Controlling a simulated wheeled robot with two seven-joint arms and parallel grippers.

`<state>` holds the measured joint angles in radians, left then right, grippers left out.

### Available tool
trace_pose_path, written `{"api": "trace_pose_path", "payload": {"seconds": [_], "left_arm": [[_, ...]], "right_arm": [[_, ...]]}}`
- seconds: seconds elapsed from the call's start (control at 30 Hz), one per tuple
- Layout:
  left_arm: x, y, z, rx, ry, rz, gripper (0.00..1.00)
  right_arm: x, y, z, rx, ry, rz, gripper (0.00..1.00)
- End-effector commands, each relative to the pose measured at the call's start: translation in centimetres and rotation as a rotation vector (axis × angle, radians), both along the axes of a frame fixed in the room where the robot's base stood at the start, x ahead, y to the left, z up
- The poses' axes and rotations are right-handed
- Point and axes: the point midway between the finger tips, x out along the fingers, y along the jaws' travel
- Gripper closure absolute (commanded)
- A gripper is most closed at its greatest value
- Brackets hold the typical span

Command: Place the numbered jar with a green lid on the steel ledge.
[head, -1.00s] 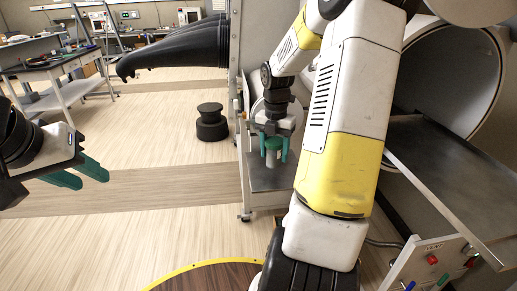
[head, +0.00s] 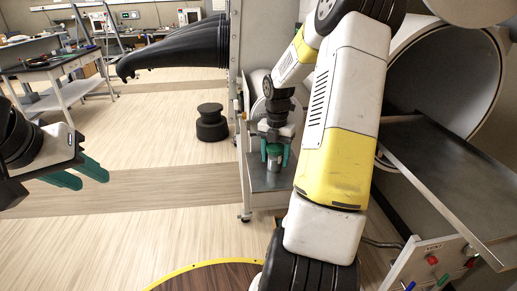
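The jar with a green lid (head: 274,151) is in the middle of the head view, upright, with a pale grey body. Its number cannot be read. My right gripper (head: 275,153) points down over it, with its green fingers on both sides of the jar and seemingly closed on it. A grey steel surface (head: 268,180) lies below the jar; I cannot tell whether the jar touches it. A larger steel ledge (head: 455,180) stands out from the round port at the right. My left gripper (head: 78,175) is at the left edge, open and empty.
A black glove sleeve (head: 175,52) sticks out at the upper middle. A black stepped cylinder (head: 211,125) stands on the floor. A switch panel (head: 440,262) is at the lower right. The large steel ledge is bare. My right arm hides part of the centre.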

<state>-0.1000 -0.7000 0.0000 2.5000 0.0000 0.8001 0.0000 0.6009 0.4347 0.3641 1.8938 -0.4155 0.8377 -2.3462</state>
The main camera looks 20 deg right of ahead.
Motion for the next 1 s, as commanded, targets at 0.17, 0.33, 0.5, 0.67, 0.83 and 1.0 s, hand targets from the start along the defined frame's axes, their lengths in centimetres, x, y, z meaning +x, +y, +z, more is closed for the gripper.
{"api": "trace_pose_path", "payload": {"seconds": [0.17, 0.33, 0.5, 0.67, 0.83, 1.0], "left_arm": [[0.0, 0.0, 0.0, 0.0, 0.0, 0.0, 0.64], [0.0, 0.0, 0.0, 0.0, 0.0, 0.0, 0.64], [0.0, 0.0, 0.0, 0.0, 0.0, 0.0, 0.64], [0.0, 0.0, 0.0, 0.0, 0.0, 0.0, 0.64], [0.0, 0.0, 0.0, 0.0, 0.0, 0.0, 0.64], [0.0, 0.0, 0.0, 0.0, 0.0, 0.0, 0.64]], "right_arm": [[0.0, 0.0, 0.0, 0.0, 0.0, 0.0, 0.25], [0.0, 0.0, 0.0, 0.0, 0.0, 0.0, 0.25], [0.1, 0.0, 1.0, -0.001, -0.003, 0.0, 0.25], [0.1, -0.1, 3.9, -0.003, -0.006, -0.001, 0.25], [0.1, 0.0, 7.7, -0.002, -0.005, 0.0, 0.25], [0.1, 0.0, 10.7, -0.001, -0.003, 0.001, 0.25]]}}
